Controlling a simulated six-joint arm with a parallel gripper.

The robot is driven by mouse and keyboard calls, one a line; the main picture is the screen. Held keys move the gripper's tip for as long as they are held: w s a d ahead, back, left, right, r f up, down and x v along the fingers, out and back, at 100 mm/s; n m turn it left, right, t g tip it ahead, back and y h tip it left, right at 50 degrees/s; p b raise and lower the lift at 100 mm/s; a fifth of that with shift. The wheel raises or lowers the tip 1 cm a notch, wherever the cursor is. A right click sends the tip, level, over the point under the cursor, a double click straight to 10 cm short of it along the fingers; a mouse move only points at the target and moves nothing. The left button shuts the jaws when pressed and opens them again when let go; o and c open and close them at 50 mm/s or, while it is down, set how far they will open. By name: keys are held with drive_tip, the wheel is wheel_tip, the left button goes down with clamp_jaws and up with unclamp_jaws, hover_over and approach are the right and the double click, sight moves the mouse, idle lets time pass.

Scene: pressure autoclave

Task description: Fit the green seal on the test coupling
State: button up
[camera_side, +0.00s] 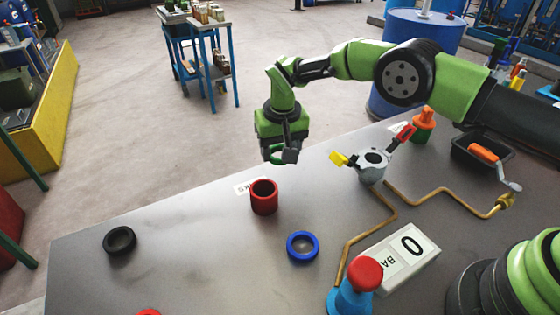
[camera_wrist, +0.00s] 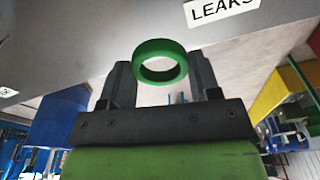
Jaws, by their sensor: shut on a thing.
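The green seal (camera_wrist: 160,46) is a ring held between the two fingers of my gripper (camera_wrist: 162,74) in the wrist view. In the side view my gripper (camera_side: 284,154) hangs above the table's far edge, with part of the green seal (camera_side: 268,154) showing at its fingertips. A grey metal fitting with a round opening, which looks like the test coupling (camera_side: 372,168), stands on the table to the right of my gripper. It has a yellow and a red lever at its sides. The seal is in the air, apart from it.
A red cup (camera_side: 264,198) stands below my gripper, near a "LEAKS" label (camera_wrist: 222,9). A blue ring (camera_side: 302,246) and a black ring (camera_side: 119,240) lie on the table.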

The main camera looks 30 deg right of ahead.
drive_tip(key=r, duration=0.2)
drive_tip(key=d+r, duration=0.1)
drive_tip(key=r, duration=0.1)
drive_tip(key=d+r, duration=0.1)
drive_tip(key=r, duration=0.1)
drive_tip(key=shift+s, duration=0.15)
drive_tip(key=s+d+r, duration=0.2)
drive_tip(key=s+d, duration=0.9)
drive_tip(key=d, duration=0.3)
drive_tip(key=shift+a+f, duration=0.15)
drive_tip(key=shift+f, duration=2.6)
